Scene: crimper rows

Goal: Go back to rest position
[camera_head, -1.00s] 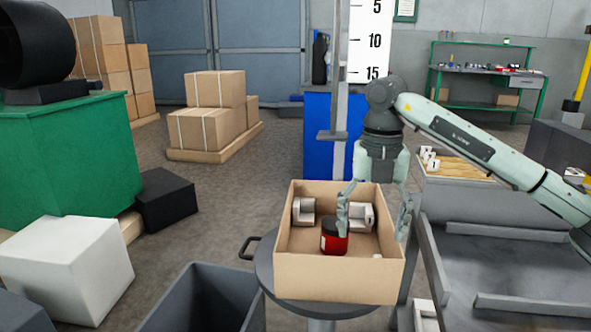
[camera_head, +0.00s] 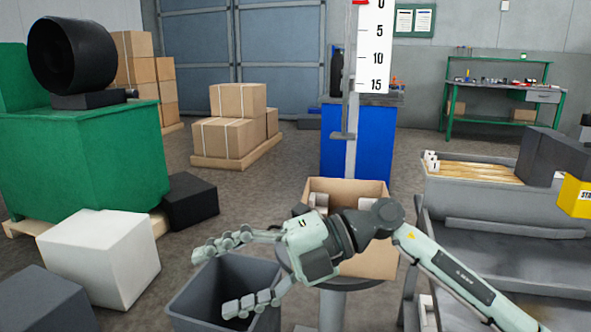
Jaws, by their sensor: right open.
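My right gripper (camera_head: 222,279) is open, with its fingers spread and pointing left over the dark grey bin (camera_head: 190,302). Nothing shows between its fingers. Its arm comes in from the lower right and crosses in front of the cardboard box (camera_head: 360,190). The box stands open on a round grey stand (camera_head: 285,262). A silvery metal part (camera_head: 319,201) shows inside the box at its left side; the rest of the inside is hidden behind my arm. My left gripper is not in view.
A white block (camera_head: 95,255) and a black box (camera_head: 190,201) lie on the floor at left, near a green cabinet (camera_head: 80,160). A grey metal bench (camera_head: 500,245) stands at right. A blue cabinet (camera_head: 357,145) stands behind the box. Open floor lies at centre left.

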